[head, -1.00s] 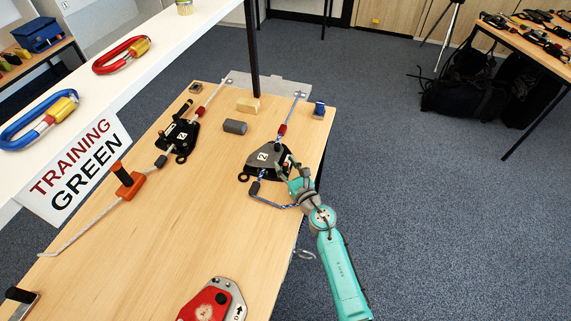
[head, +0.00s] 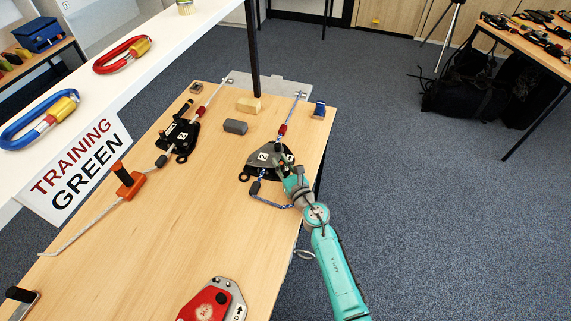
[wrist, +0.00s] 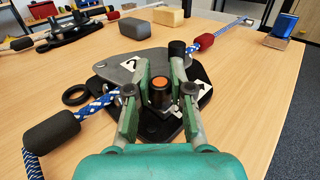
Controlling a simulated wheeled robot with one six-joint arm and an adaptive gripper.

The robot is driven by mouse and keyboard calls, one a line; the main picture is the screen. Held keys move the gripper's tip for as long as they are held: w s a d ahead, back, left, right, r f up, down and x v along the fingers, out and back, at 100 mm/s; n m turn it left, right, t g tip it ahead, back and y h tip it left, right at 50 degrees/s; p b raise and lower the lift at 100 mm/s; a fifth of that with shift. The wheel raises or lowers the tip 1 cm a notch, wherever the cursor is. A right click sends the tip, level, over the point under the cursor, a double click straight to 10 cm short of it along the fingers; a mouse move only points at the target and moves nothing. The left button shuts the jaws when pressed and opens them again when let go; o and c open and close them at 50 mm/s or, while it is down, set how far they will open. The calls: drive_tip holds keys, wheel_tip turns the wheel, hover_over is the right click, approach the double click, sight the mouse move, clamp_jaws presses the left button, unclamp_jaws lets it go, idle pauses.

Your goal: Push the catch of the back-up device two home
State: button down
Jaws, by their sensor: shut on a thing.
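The back-up device two (head: 263,158) is a dark plate device with a grey cover and a white "2" label, lying on the wooden bench on a blue-white rope. In the wrist view the device (wrist: 128,66) lies straight ahead, under my fingers. Its catch (wrist: 159,88) looks to be a black round knob with an orange top. My gripper (wrist: 159,80) has its green fingers on both sides of this knob, shut on it. In the head view my gripper (head: 284,172) reaches the device's right side and hides the catch.
Another black device (head: 178,136) lies to the left on a white rope with an orange handle (head: 129,184). A grey block (head: 235,127) and a pale wooden block (head: 248,105) lie behind. A red device (head: 209,304) lies at the front. A white shelf crosses the upper left.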

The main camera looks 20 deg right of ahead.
drive_tip(key=shift+w+a+r, duration=0.1)
drive_tip(key=shift+a, duration=0.05)
drive_tip(key=c, duration=1)
unclamp_jaws()
drive_tip(key=s, duration=0.4)
drive_tip(key=s+d, duration=0.1)
drive_tip(key=s, duration=0.6)
drive_tip(key=shift+s+d, duration=0.4)
